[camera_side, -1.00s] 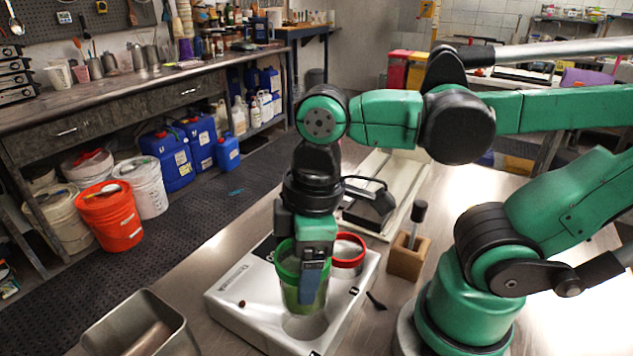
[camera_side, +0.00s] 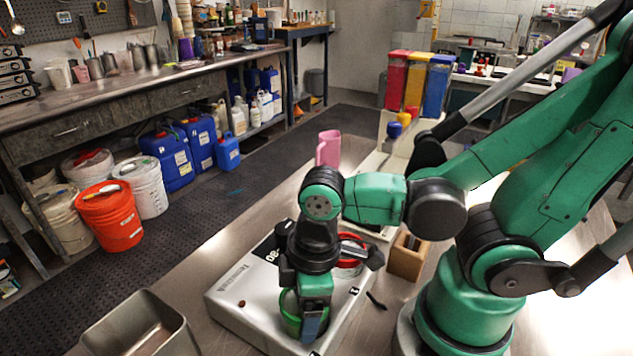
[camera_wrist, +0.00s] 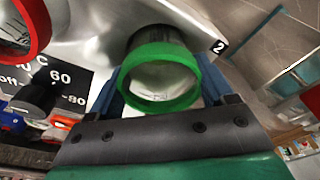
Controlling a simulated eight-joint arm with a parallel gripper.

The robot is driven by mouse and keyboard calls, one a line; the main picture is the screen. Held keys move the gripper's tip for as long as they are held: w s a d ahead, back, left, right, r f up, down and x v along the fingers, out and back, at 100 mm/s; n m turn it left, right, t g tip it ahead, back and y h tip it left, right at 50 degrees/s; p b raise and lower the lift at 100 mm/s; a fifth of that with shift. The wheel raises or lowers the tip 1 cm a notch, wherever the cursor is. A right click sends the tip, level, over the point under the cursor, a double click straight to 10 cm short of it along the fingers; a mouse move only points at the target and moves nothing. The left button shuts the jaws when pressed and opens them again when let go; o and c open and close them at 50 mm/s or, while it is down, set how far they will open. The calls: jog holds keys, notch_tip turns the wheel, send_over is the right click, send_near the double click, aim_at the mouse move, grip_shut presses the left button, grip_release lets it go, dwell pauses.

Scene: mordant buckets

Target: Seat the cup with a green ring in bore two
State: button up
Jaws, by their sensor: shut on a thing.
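The cup with a green ring (camera_side: 289,314) is at the front bore of the white block (camera_side: 240,290), with its lower part out of sight. In the wrist view the green ring (camera_wrist: 153,104) sits between the blue fingers, and a "2" label (camera_wrist: 219,47) is beside the bore. My gripper (camera_side: 311,328) is shut on this cup, low over the block. The bore is mostly hidden by the cup and gripper, so I cannot tell how deep the cup sits.
A red-ringed cup (camera_side: 348,262) stands in the rear bore, close to my wrist; its red ring (camera_wrist: 40,30) shows in the wrist view. A wooden holder (camera_side: 405,262) is to the right, a grey metal bin (camera_side: 140,325) front left, and a pink mug (camera_side: 328,150) behind.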

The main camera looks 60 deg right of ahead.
jog(key=shift+f, duration=0.2)
jog(key=o, duration=1.4)
notch_tip(320, 180, up, 12)
jog(key=s+d, duration=0.1)
jog(key=w+d+f+m+t, duration=0.3)
jog(key=w+d+m+t, duration=0.3)
jog(key=w+m, duration=0.2)
jog(key=shift+w+d+f+h, duration=0.3)
jog(key=shift+w+h, duration=0.1)
jog(key=shift+w, duration=0.2)
